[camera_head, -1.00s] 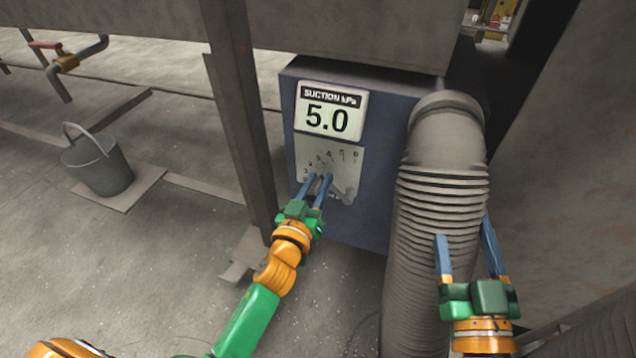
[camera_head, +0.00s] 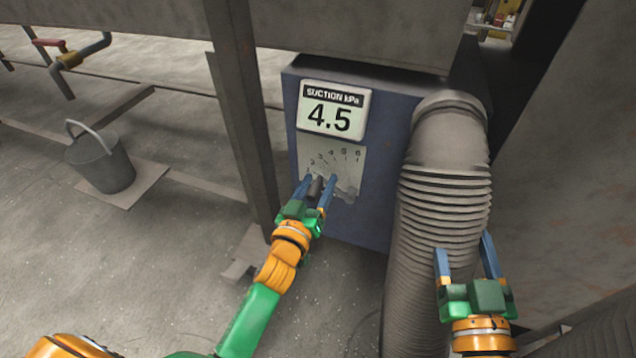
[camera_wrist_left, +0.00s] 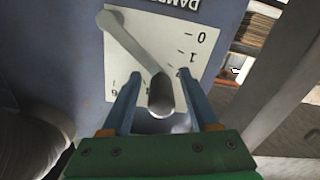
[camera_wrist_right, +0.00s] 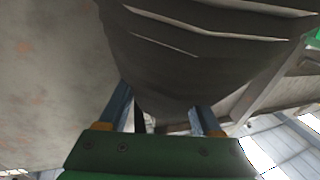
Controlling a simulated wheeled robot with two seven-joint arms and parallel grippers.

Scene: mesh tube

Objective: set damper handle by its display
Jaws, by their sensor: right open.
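The damper handle (camera_wrist_left: 135,48) is a grey lever with a round end knob (camera_wrist_left: 160,95), on a white numbered scale plate (camera_head: 345,160) on a blue box. In the left wrist view it slants from its pivot at the plate's corner to the knob. The display (camera_head: 331,117) above reads SUCTION kPa 4.5. My left gripper (camera_head: 314,186) is open, its fingers on either side of the knob with a gap at each side. My fingers hide part of the scale. My right gripper (camera_head: 466,254) is open at the ribbed hose (camera_head: 445,190); whether it touches is unclear.
The blue box (camera_head: 385,125) stands between a steel post (camera_head: 240,110) on the left and the hose on the right. A pipe with a red-handled valve (camera_head: 66,60) is at the upper left.

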